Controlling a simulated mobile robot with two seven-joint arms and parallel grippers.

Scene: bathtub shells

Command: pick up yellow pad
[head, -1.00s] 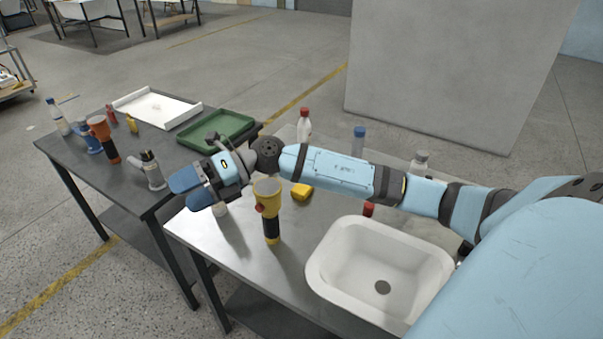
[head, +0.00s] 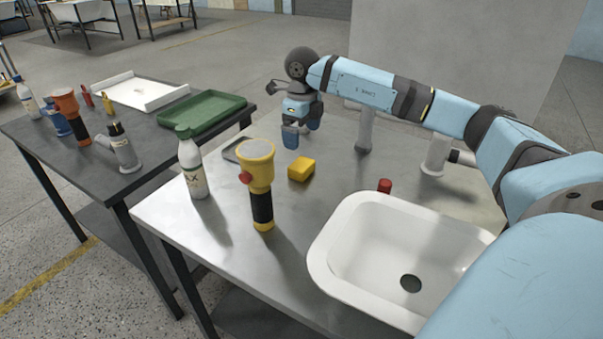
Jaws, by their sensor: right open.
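The yellow pad (head: 301,169) is a small yellow block lying flat on the grey metal table (head: 215,233), just behind and right of a yellow-and-black flashlight (head: 259,185). My right gripper (head: 301,134) points down with its blue fingers apart. In the head view it shows just above and behind the pad, with no visible contact and nothing seen between the fingers. Its exact height over the table is hard to tell. My left gripper is not in view.
A white bottle with a green cap (head: 192,165) stands left of the flashlight. A white basin (head: 332,240) is at the right, with a small red cap (head: 384,186) behind it. A grey cylinder (head: 365,130) stands right of my gripper. A green tray (head: 203,110) lies on the left table.

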